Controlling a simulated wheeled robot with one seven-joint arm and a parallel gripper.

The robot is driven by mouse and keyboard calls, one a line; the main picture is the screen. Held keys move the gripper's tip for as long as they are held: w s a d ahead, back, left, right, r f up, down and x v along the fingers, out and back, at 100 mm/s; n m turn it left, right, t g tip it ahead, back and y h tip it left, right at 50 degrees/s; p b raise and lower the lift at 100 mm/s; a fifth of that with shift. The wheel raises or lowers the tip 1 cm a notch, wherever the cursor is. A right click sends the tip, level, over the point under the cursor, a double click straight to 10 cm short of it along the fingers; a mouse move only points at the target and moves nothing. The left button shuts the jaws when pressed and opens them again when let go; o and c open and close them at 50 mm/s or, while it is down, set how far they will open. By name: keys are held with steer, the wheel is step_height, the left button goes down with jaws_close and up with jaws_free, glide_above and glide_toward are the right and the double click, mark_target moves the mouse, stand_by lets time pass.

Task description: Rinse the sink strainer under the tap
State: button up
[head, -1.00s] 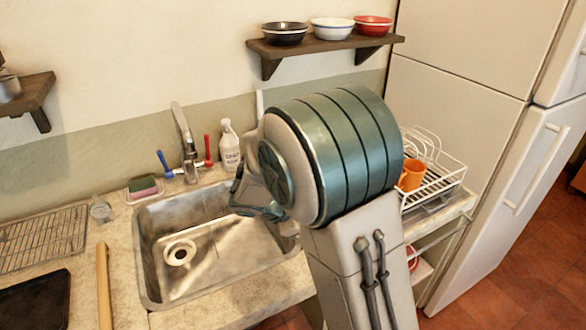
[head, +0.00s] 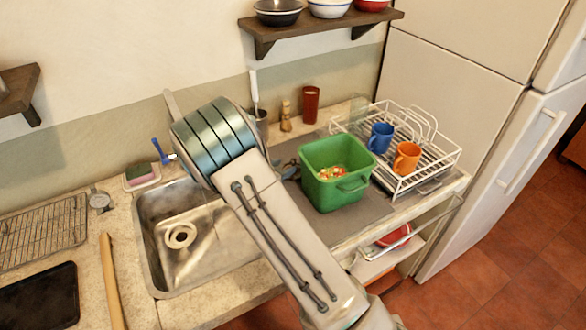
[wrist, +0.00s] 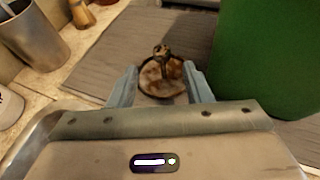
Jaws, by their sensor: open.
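The sink strainer (wrist: 162,88), round with a brownish soiled face and an upright knob, lies on the grey mat in the wrist view. My gripper (wrist: 161,70) is open, with one finger on each side of the strainer; I cannot tell whether they touch it. In the head view my arm hides the strainer and most of my gripper. The steel sink (head: 190,272) is left of my arm, with its drain showing. The tap (head: 170,102) is mostly hidden behind my arm; its blue handle (head: 163,150) shows.
A green bin (head: 342,195) with food scraps stands close right of my gripper. Beyond are a dish rack (head: 447,165) with a blue mug (head: 380,137) and an orange mug (head: 406,157). A metal cup (wrist: 32,35) and dark red tumbler (head: 311,104) stand at the back.

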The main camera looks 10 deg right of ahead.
mark_target(292, 165)
steer(key=shift+s+f+p+x, duration=0.1)
steer(key=shift+p+x, duration=0.45)
steer(key=shift+x, duration=0.9)
steer(key=shift+s+f+p+x, duration=0.15)
steer(key=shift+p+x, duration=0.35)
steer(key=shift+x, duration=1)
jaws_close()
